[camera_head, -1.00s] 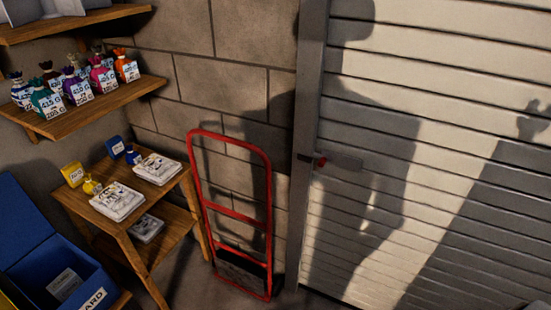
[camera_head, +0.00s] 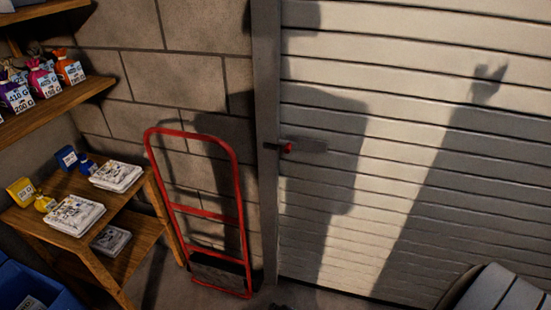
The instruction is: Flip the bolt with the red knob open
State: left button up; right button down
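The bolt (camera_head: 272,146) with its red knob (camera_head: 287,148) sits at the left edge of the slatted grey door (camera_head: 400,180), by the metal door post (camera_head: 267,190). A flat plate (camera_head: 308,146) is to the right of the knob. The bolt is small in the picture and I cannot tell its exact position. Neither of my grippers shows in the head view. A shadow with a gripper-like shape falls on the upper right of the door.
A red hand truck (camera_head: 238,190) leans on the block wall just left of the door post. A wooden table (camera_head: 140,230) with folded papers (camera_head: 75,215) and small boxes stands further left. A wooden shelf (camera_head: 60,108) with several bags is above it.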

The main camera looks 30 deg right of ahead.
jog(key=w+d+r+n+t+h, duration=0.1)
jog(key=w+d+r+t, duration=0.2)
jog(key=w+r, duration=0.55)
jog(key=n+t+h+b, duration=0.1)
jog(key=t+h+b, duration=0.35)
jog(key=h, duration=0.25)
send_near(276, 151)
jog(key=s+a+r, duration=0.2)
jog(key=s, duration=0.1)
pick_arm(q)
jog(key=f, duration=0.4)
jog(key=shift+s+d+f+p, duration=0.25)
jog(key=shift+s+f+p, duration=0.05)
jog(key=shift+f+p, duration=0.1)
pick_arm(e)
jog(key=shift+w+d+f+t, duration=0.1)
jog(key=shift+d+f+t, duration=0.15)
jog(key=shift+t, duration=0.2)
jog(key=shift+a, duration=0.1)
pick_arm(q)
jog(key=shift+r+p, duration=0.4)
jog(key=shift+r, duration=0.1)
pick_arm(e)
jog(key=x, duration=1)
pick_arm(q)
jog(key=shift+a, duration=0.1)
